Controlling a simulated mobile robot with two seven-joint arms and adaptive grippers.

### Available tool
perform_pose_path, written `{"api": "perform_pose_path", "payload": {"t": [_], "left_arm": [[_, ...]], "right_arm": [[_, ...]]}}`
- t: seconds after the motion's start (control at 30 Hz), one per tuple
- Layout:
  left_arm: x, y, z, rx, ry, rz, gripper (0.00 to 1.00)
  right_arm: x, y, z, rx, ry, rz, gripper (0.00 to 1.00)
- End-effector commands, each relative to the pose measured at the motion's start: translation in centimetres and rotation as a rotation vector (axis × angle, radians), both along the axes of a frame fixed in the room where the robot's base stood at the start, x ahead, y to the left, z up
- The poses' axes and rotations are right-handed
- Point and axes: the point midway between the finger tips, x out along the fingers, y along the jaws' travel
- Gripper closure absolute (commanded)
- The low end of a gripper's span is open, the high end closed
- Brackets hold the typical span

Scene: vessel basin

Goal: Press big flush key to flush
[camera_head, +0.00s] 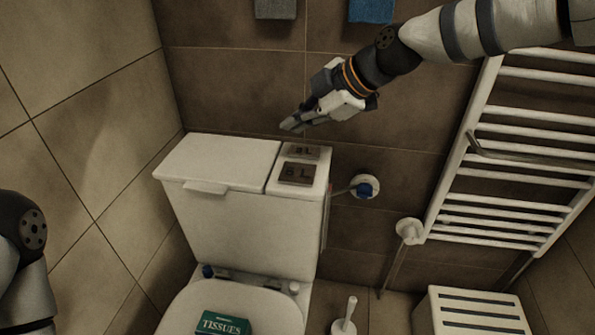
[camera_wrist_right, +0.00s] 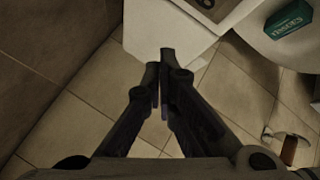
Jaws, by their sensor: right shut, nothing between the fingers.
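The white toilet cistern (camera_head: 245,229) stands against the back wall. On the right part of its top are two dark flush keys: the bigger key (camera_head: 298,174), marked "6 L", at the front and the smaller key (camera_head: 303,152), marked "3 L", behind it. My right gripper (camera_head: 293,126) is shut and empty, above and behind the smaller key, apart from both keys. In the right wrist view its closed fingers (camera_wrist_right: 161,62) show beside the white cistern (camera_wrist_right: 168,28). My left arm shows at the left edge; its gripper is out of view.
A green tissue box (camera_head: 222,323) lies on the toilet lid. A white towel radiator (camera_head: 520,145) hangs on the right wall, above a white slatted stool (camera_head: 475,312). A blue-handled valve (camera_head: 365,189) is right of the cistern, and a toilet brush (camera_head: 346,318) stands below.

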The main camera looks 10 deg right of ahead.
Motion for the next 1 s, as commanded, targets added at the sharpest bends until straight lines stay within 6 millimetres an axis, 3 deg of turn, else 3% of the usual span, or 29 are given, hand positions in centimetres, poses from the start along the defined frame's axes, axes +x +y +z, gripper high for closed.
{"api": "perform_pose_path", "payload": {"t": [0.5, 0.7, 1.0], "left_arm": [[-2.3, 0.0, -2.4, 0.000, 0.080, -0.002, 0.41], [-2.6, 0.0, -2.7, 0.001, 0.090, -0.003, 0.41], [-2.6, 0.0, -2.7, 0.001, 0.089, -0.003, 0.41]], "right_arm": [[0.0, -0.1, -7.7, 0.000, 0.011, -0.002, 1.00], [0.0, 0.0, -8.7, 0.000, 0.005, -0.001, 1.00], [0.0, 0.0, -8.6, 0.001, 0.003, 0.000, 1.00]]}}
